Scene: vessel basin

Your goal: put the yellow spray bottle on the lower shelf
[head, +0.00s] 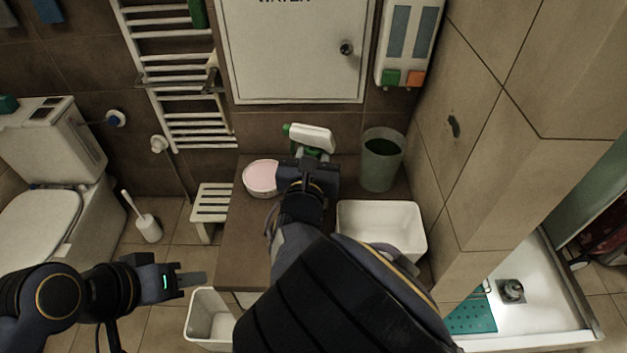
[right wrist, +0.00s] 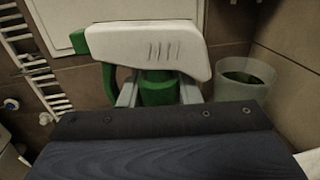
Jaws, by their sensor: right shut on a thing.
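A spray bottle with a white head (head: 312,137) and a green neck stands at the back of the brown counter (head: 243,240). It fills the middle of the right wrist view (right wrist: 150,48). I see no yellow on it; its lower body is hidden behind my gripper. My right gripper (head: 310,160) is shut on the bottle's green neck, with a light finger on each side of it in the right wrist view (right wrist: 160,92). My left gripper (head: 192,279) is empty, low over the floor at left; its fingers show edge-on. I cannot make out a lower shelf.
A pink-topped round bowl (head: 261,178) is left of the bottle. A grey-green bin (head: 381,160) and a white basin (head: 384,225) are to its right. A white stool (head: 211,206), toilet brush (head: 148,228) and toilet (head: 45,220) are at left. A white container (head: 205,315) is in front.

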